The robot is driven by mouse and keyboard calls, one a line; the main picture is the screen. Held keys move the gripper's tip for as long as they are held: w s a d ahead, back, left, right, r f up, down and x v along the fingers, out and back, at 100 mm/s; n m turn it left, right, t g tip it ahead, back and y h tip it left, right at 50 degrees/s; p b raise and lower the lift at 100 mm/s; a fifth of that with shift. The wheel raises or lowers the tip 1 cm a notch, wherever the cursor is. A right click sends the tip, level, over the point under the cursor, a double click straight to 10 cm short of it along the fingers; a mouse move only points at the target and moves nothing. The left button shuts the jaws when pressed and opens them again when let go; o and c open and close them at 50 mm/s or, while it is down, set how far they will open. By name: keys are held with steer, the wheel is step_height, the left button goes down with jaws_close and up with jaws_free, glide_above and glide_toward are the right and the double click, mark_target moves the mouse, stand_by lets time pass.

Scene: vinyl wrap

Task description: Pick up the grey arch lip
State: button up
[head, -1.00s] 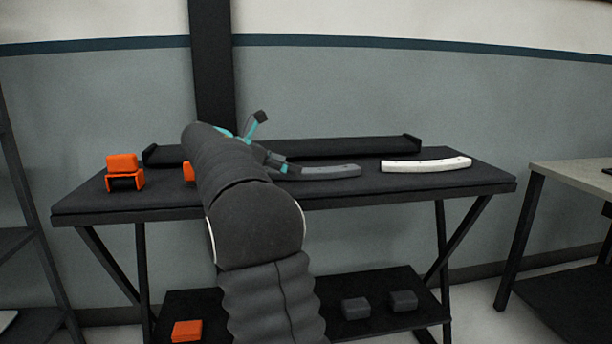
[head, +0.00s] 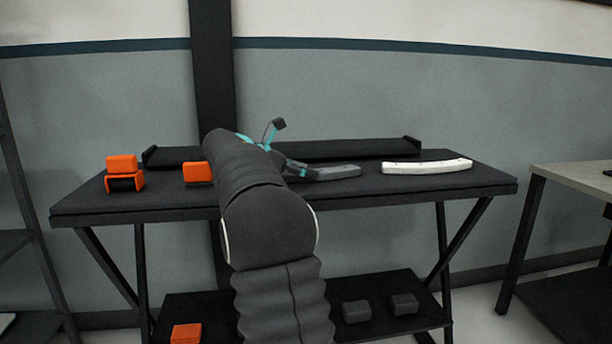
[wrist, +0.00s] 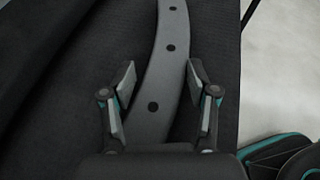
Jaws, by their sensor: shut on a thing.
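The grey arch lip (head: 338,172), a curved strip with dark holes, lies on the dark table (head: 470,184) near its front edge. In the wrist view the lip (wrist: 172,30) runs up between the two fingers of my gripper (wrist: 161,67). I cannot tell any clear gap between the lip and the table.
A white arch lip (head: 427,166) lies to the right. Orange pieces (head: 124,172) and an orange block (head: 197,173) stand at the left. A long black tray (head: 350,148) lies behind. The lower shelf holds an orange block (head: 186,333) and dark blocks (head: 356,308).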

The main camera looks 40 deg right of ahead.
stand_by(0.3)
step_height(320, 180, up, 4)
steer(key=shift+w+r+p, duration=0.1)
steer(key=shift+r+p, duration=0.15)
steer(key=shift+p, duration=0.65)
steer(key=s+d+r, duration=0.2)
steer(key=d, duration=0.1)
steer(key=s+d+r+p, duration=0.1)
steer(key=s+d+r, duration=0.1)
steer(key=d, duration=0.2)
steer(key=s+d+r+p, duration=0.1)
steer(key=d+r, duration=0.1)
steer(key=d, duration=0.1)
steer(key=shift+s+d+r, duration=0.15)
steer(key=shift+s, duration=0.25)
jaws_close()
